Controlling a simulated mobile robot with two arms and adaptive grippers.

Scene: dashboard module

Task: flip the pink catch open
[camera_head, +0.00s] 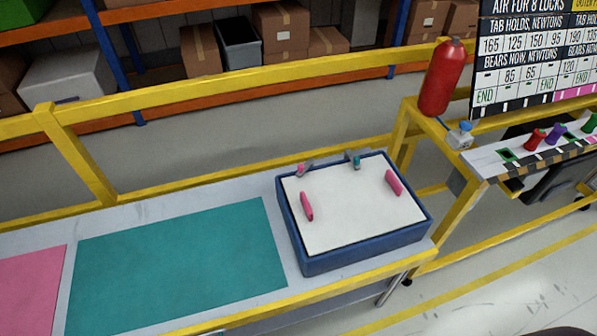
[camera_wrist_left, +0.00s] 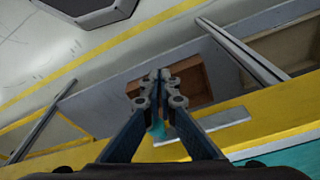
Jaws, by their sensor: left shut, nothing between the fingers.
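In the head view a blue box (camera_head: 321,262) with a white lid (camera_head: 350,210) stands at the right end of the bench. The small pink catch (camera_head: 301,170) is at the box's back edge, left of centre, beside a small grey piece. It is too small to tell its exact position. A teal catch (camera_head: 356,162) is further right on that edge. Two pink handles (camera_head: 307,206) (camera_head: 394,183) lie on the lid. My left gripper (camera_wrist_left: 160,76) shows only in the left wrist view, shut and empty, away from the catch. My right gripper is not in view.
A teal mat (camera_head: 180,265) and a pink mat (camera_head: 30,290) lie on the bench left of the box. A yellow rail (camera_head: 230,82) runs behind the bench. A red cylinder (camera_head: 441,78) stands on a yellow frame at the right, near a panel with coloured knobs (camera_head: 555,131).

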